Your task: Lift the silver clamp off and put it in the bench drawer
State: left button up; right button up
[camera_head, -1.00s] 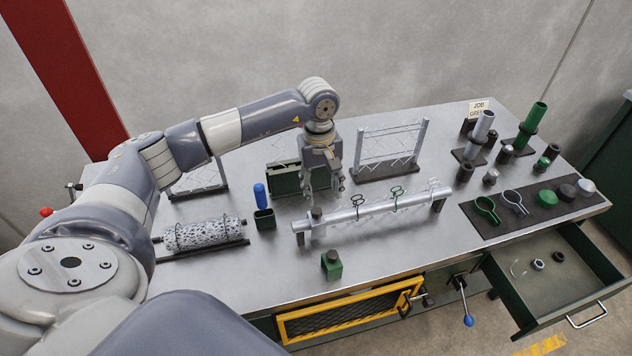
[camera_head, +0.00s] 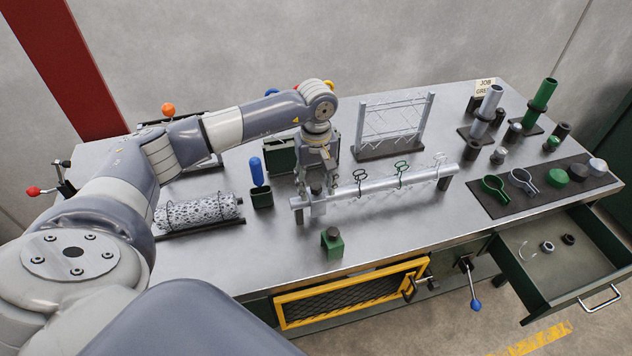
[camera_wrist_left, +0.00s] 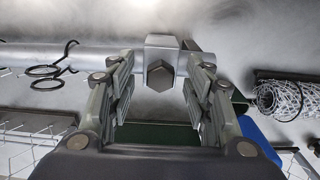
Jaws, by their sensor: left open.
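The silver clamp (camera_head: 317,207) sits on the left end of a silver pipe (camera_head: 385,184) lying level above the bench. In the left wrist view the clamp (camera_wrist_left: 162,47) shows as a block with a dark hex bolt head. My left gripper (camera_head: 316,188) is open at the clamp. In the wrist view its fingers (camera_wrist_left: 157,60) stand either side of the clamp, with gaps; whether they reach down around it I cannot tell. The bench drawer (camera_head: 540,303) is pulled open at the right front. My right gripper is not in view.
A green block (camera_head: 332,242) stands in front, a blue-handled tool (camera_head: 257,172) to the left. The drawer holds a few small rings, with bare floor around them. A dark mat (camera_head: 545,193) with clamps and caps lies above it.

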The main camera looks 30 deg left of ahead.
pick_arm(q)
jog(key=c, duration=1)
jog(key=shift+r, duration=0.1)
jog(key=shift+r, duration=0.1)
jog(key=shift+r+p, duration=2.3)
jog(key=shift+r, duration=2.05)
